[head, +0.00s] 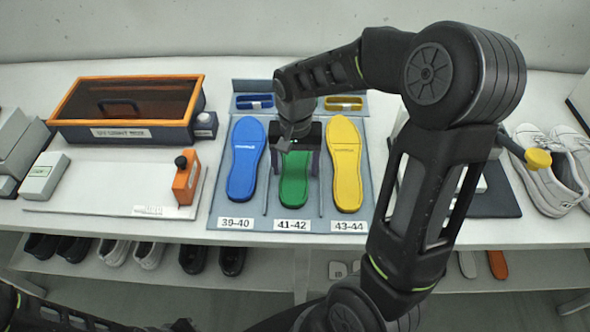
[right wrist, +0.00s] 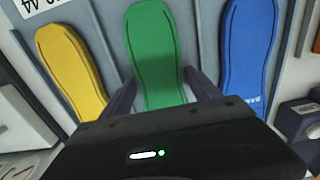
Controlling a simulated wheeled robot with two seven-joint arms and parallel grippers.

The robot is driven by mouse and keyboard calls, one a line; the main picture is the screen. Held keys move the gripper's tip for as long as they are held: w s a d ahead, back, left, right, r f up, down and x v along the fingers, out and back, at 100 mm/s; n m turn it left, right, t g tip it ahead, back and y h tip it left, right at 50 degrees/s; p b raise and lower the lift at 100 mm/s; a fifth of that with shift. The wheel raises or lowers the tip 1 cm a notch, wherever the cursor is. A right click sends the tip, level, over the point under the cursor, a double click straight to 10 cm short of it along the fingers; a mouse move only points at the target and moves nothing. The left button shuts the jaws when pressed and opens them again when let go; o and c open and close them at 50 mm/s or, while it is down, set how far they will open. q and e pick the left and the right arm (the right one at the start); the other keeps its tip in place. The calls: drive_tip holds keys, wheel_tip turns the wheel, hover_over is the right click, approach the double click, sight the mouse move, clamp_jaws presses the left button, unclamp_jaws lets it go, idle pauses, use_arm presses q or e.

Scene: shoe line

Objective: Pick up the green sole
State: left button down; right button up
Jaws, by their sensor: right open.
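The green sole (head: 294,190) lies flat in the middle lane of the grey-blue tray (head: 217,207), above the 41-42 label. My right gripper (head: 296,171) is above it with its fingers apart, and it covers the sole's upper part in the head view. In the right wrist view the green sole (right wrist: 153,55) runs between the two open fingers of my right gripper (right wrist: 161,95). I cannot tell how high the fingertips are above the tray. My left gripper is not seen.
The blue sole (head: 245,165) lies to the left and the yellow sole (head: 346,165) to the right. An orange-rimmed box (head: 128,133) stands at the back left. White shoes (head: 553,185) stand at the right, and shoes (head: 148,254) rest on a lower shelf.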

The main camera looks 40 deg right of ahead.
drive_tip(key=c, duration=1.4)
